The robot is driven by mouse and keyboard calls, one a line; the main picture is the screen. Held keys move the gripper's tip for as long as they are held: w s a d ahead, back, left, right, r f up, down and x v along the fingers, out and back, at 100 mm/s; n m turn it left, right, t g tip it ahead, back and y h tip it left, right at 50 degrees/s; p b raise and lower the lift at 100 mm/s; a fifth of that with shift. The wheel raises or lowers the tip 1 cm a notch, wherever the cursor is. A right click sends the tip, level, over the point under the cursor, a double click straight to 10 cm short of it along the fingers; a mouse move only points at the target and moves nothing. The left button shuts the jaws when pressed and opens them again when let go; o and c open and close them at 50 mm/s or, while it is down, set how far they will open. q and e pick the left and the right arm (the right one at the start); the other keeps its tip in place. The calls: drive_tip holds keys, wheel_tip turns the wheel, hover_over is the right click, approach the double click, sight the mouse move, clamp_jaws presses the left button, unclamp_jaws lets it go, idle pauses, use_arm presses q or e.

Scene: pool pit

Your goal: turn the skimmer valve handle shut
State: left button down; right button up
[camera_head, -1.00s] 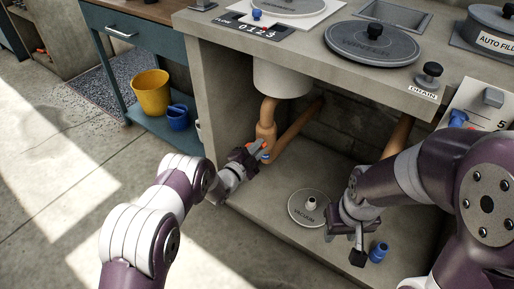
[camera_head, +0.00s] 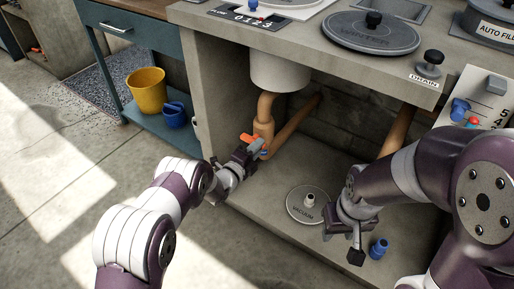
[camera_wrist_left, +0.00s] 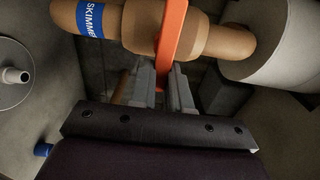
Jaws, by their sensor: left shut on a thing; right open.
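The orange skimmer valve handle (camera_head: 248,139) sits on the tan skimmer pipe (camera_head: 264,127) under the counter. In the left wrist view the handle (camera_wrist_left: 171,35) crosses the pipe, next to a blue label (camera_wrist_left: 90,18) reading SKIMME, its end cut off. My left gripper (camera_head: 256,147) is at the valve; in the left wrist view its fingers (camera_wrist_left: 161,88) are closed on the handle's lower end. My right gripper (camera_head: 357,244) is open and empty over the shelf floor, near a blue fitting (camera_head: 379,249).
A round vacuum plate (camera_head: 303,217) lies on the shelf floor. A white cylinder (camera_head: 281,75) hangs above the pipe. The concrete counter edge (camera_head: 330,62) overhangs the opening. A yellow bucket (camera_head: 146,92) stands on the bench shelf at left.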

use_arm(q)
drive_tip(key=shift+f, duration=0.15)
drive_tip(key=c, duration=1.1)
unclamp_jaws()
drive_tip(key=p+v, duration=0.5)
drive_tip(key=v, duration=0.7)
drive_tip(key=shift+s+a, duration=0.2)
drive_tip(key=shift+s, duration=0.1)
